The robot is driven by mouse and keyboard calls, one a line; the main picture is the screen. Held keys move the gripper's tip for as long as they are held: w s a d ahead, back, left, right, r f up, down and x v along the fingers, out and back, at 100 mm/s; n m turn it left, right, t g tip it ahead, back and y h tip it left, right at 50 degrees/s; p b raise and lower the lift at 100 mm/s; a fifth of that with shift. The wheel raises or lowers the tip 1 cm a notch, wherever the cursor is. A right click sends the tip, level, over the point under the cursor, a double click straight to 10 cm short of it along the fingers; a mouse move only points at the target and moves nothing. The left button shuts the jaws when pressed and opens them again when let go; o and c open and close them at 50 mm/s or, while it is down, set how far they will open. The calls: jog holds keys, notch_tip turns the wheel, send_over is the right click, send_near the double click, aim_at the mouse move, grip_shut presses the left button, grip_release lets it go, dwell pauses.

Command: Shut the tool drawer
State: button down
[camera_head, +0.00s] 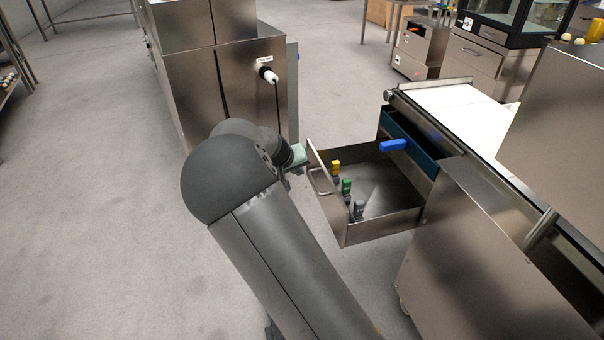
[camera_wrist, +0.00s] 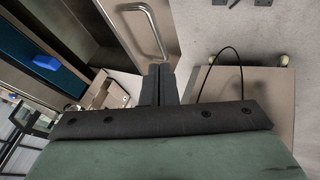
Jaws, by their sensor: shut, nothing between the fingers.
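My gripper (camera_head: 300,156) is outside the drawer, close to the far end of the front panel. In the wrist view my gripper's two dark fingers (camera_wrist: 158,72) are together with nothing between them, their tips near the drawer front below the handle. I cannot tell whether they touch it.
Yellow, green and grey tools (camera_head: 346,187) stand inside the drawer by its front. A blue handle (camera_head: 393,145) sticks out from a blue panel (camera_head: 425,160) above the drawer. A steel machine (camera_head: 215,90) with a plugged cable stands behind my arm. Open floor (camera_head: 90,200) lies left.

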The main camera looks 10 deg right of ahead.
jog(key=b, duration=0.1)
send_near(323, 179)
notch_tip(323, 179, down, 4)
jog(key=w+a, duration=0.1)
jog(key=a, duration=0.1)
jog(key=shift+w+d+r, duration=0.1)
jog(key=shift+w+d, duration=0.05)
jog(key=shift+d, duration=0.5)
jog(key=shift+w+d+r, duration=0.1)
jog(key=shift+w+d, duration=0.05)
jog(key=shift+d, duration=0.5)
jog(key=shift+w+d+r, duration=0.15)
jog(key=shift+d, duration=0.5)
